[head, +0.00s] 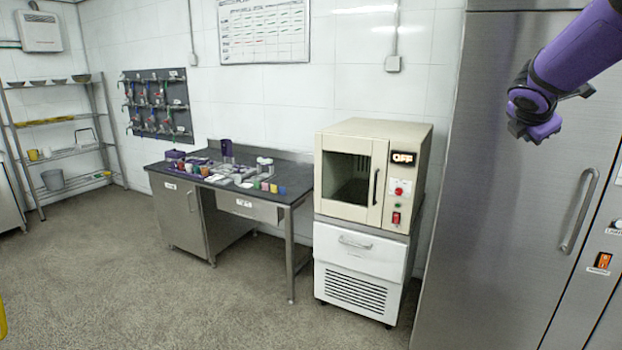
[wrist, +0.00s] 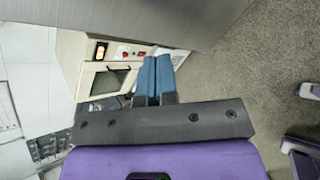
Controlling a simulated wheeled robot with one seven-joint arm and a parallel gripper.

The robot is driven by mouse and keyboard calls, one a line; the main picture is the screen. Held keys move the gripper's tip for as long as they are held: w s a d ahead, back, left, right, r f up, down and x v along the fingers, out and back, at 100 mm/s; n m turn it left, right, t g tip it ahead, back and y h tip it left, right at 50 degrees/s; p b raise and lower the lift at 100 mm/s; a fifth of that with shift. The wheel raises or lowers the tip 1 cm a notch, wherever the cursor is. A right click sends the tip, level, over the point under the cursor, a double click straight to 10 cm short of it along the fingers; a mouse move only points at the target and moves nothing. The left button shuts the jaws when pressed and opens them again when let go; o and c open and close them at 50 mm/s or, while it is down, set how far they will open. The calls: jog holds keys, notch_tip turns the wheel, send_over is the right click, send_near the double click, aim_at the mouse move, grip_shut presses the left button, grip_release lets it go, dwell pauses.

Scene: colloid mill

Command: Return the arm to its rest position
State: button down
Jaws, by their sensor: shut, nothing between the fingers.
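My purple arm enters the head view from the top right, in front of the tall steel cabinet. My gripper shows at its end, but its fingers are hard to make out there. In the wrist view the two blue fingers of my gripper (wrist: 155,80) lie side by side, shut with nothing between them. The gripper is in the air and touches nothing that I can see.
The tall steel cabinet (head: 490,130) with a long handle stands at the right. Left of it is a cream oven (head: 345,145) reading OFF on a white drawer unit (head: 358,255). A dark workbench (head: 290,185) holds many small parts. The floor (head: 215,305) in front is clear.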

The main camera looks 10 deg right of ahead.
jog(key=s+a+f+m+g+y, duration=0.1)
jog(key=s+a+f+m+y, duration=0.2)
jog(key=s+a+m, duration=0.5)
jog(key=s+a+f+m+y, duration=0.3)
jog(key=s+a+m, duration=0.6)
jog(key=s+a, duration=0.9)
jog(key=a+y, duration=0.2)
jog(key=a, duration=0.1)
jog(key=shift+f+m+g+y, duration=0.2)
jog(key=shift+m+g+y, duration=0.1)
jog(key=shift+g, duration=0.1)
